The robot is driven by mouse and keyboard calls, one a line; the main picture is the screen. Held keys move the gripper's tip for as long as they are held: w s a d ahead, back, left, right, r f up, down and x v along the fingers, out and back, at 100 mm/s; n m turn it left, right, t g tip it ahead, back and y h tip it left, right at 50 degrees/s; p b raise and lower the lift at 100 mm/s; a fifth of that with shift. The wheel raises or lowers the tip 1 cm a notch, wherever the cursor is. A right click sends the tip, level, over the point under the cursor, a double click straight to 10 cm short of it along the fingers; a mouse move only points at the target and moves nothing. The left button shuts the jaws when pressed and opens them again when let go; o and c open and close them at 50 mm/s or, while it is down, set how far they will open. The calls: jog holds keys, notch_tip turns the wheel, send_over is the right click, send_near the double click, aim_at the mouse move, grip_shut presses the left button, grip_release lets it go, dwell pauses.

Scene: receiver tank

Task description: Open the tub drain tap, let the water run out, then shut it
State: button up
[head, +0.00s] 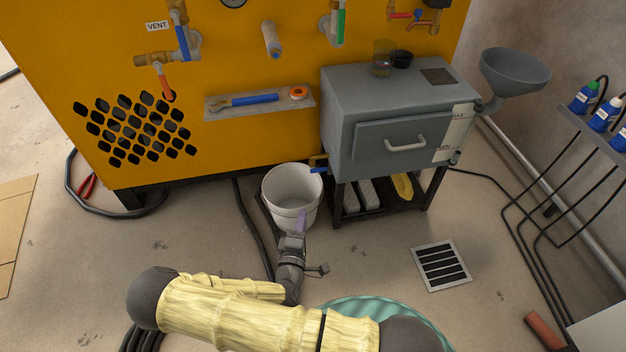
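The grey tub (350,95) stands on a dark frame beside the yellow machine, with a MAX/MIN level strip (450,132) at its right front corner. A small brass tap with a blue handle (318,169) sticks out low on its left side; I take it for the drain tap. A white bucket (292,187) stands on the floor below and left of the tap. No water stream shows, and the bucket's inside looks empty. My gripper (302,216), with purplish fingers, is in front of the bucket's near side, below and apart from the tap. Its opening is too small to make out.
Other taps and a VENT label (157,26) are on the yellow machine, above a shelf with a wrench (250,100). A funnel (514,70) stands right of the tub. A floor grate (441,265) lies in front. Hoses run beside the bucket.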

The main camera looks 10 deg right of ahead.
jog(key=b, duration=0.8)
send_near(319, 170)
jog(key=w+a+x, duration=0.1)
jog(key=x, duration=0.6)
jog(key=shift+a+f, duration=0.1)
jog(key=shift+f, duration=0.1)
jog(key=shift+c, duration=0.4)
grip_shut()
